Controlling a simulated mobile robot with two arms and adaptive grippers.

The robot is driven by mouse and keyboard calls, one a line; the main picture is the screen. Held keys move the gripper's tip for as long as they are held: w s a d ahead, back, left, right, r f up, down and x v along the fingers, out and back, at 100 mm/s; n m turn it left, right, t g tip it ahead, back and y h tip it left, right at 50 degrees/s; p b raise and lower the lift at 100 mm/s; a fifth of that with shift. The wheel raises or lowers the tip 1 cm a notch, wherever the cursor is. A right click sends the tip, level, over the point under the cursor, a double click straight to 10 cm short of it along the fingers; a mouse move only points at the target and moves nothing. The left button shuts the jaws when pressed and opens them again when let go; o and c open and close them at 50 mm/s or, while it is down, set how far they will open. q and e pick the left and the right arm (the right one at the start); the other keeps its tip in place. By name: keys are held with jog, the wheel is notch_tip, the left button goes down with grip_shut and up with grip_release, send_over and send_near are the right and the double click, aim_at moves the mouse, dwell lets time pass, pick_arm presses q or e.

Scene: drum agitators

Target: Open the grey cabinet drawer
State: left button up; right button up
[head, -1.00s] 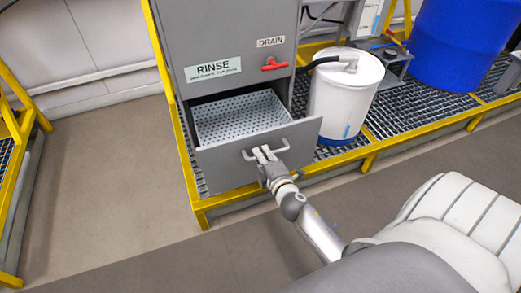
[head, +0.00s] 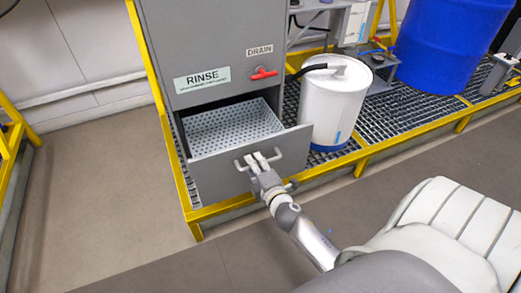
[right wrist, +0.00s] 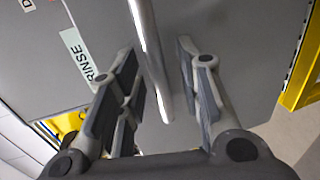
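The grey cabinet (head: 220,40) with the RINSE label has its lower drawer (head: 215,182) pulled out. A perforated light-grey tray (head: 235,125) shows inside the drawer. A bar handle (head: 285,156) is on the drawer front. My right gripper (head: 258,158) is at the middle of this handle. In the right wrist view, the handle bar (right wrist: 150,55) runs between the two spread fingers of the right gripper (right wrist: 158,85), with visible gaps on its sides. My left gripper is not in view.
A white drum (head: 335,100) with a black hose stands right of the drawer on the grating. A blue barrel (head: 440,45) stands further right. A yellow frame edge (head: 230,204) runs below the drawer. The floor (head: 95,190) at the left is clear.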

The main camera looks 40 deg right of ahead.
jog(key=v, duration=1.1)
jog(key=shift+s, duration=0.3)
